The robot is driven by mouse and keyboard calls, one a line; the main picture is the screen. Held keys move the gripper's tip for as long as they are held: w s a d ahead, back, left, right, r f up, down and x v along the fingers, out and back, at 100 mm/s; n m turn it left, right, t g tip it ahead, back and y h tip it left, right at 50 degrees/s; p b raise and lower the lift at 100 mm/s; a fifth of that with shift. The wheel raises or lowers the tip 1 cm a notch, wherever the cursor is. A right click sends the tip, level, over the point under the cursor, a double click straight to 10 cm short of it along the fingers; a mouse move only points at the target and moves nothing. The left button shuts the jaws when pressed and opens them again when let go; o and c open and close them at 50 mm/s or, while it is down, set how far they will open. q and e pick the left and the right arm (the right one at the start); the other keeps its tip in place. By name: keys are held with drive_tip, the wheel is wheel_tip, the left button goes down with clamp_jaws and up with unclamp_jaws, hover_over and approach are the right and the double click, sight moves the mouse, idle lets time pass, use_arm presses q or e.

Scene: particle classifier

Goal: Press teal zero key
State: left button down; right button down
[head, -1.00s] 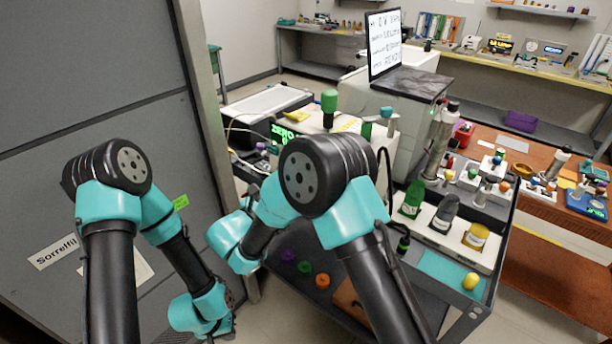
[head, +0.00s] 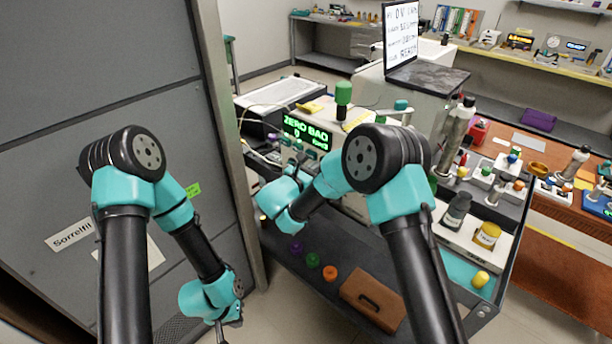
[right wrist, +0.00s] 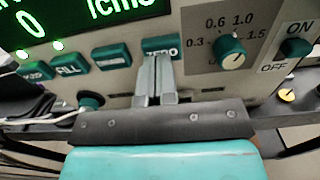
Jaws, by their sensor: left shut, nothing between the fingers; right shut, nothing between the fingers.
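The teal ZERO key (right wrist: 160,45) is on the front panel of a pale instrument, just below its green-lit display (right wrist: 75,20). My right gripper (right wrist: 156,62) is shut and empty. Its fingertips overlap the lower part of the ZERO key in the right wrist view; I cannot tell whether they press it. In the head view the right gripper (head: 301,161) is at the instrument's front, and the display (head: 306,132) reads ZERO BAG with a 0 below. My left gripper (head: 221,334) hangs low at the left, shut and empty, away from the instrument.
Other teal keys, including FILL (right wrist: 70,65), sit left of the ZERO key. A teal dial (right wrist: 232,52) and an ON/OFF switch (right wrist: 296,47) are to its right. A grey panel (head: 100,60) fills the left.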

drive_tip(key=shift+w+d, duration=0.45)
drive_tip(key=shift+w, duration=0.1)
drive_tip(key=shift+x, duration=0.95)
drive_tip(key=shift+s+a, duration=0.1)
drive_tip(key=v, duration=1.4)
